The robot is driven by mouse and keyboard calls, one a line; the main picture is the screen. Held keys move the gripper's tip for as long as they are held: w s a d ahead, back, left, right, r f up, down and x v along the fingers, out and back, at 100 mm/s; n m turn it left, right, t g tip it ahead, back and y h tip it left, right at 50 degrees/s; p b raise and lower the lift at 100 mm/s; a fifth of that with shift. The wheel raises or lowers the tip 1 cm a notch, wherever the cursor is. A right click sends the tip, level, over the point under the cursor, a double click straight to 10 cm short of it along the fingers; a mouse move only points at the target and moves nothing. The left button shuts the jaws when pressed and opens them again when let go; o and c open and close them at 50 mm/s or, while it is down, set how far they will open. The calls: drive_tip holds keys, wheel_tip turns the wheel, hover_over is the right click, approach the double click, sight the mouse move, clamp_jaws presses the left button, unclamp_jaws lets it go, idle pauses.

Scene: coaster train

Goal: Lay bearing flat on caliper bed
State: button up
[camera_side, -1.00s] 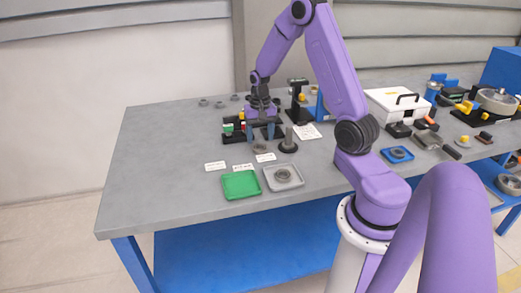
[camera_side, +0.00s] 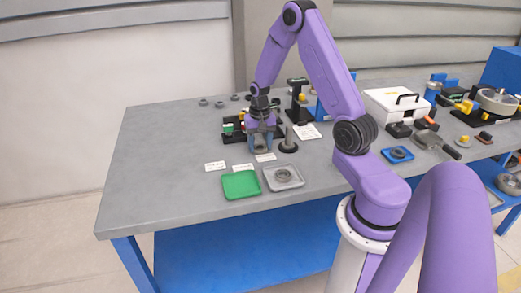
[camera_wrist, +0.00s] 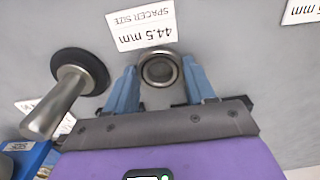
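A grey metal ring, apparently the bearing (camera_wrist: 160,69), lies flat on the table in the wrist view, beside a "44.5 mm spacer size" card (camera_wrist: 141,24). My gripper (camera_wrist: 159,72) is lowered over it, with one blue finger on each side and the ring between the tips. The fingers look open, with a slim gap at the left; contact on the right is unclear. In the side view my gripper (camera_side: 261,149) is down at the table and mostly hides the ring. A black fixture with coloured blocks (camera_side: 234,133), possibly the caliper bed, stands just behind and left, partly hidden.
An upright metal post on a round black base (camera_side: 288,146) stands close right of my gripper. A green tray (camera_side: 240,185) and a grey tray (camera_side: 296,183) holding a ring lie in front. Several small rings (camera_side: 219,104) lie at the back. The table's left side is clear.

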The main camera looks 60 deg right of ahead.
drive_tip(key=shift+r, duration=2.25)
drive_tip(key=shift+r, duration=0.1)
drive_tip(key=shift+r, duration=0.3)
wheel_tip(320, 180, up, 6)
drive_tip(key=w+d+m, duration=0.6)
drive_tip(key=d+m, duration=0.3)
drive_tip(key=w+d+m, duration=0.2)
drive_tip(key=d+m, duration=0.7)
drive_tip(key=shift+d+f, duration=0.1)
drive_tip(key=shift+f, duration=2.55)
drive_tip(key=shift+f, duration=2.2)
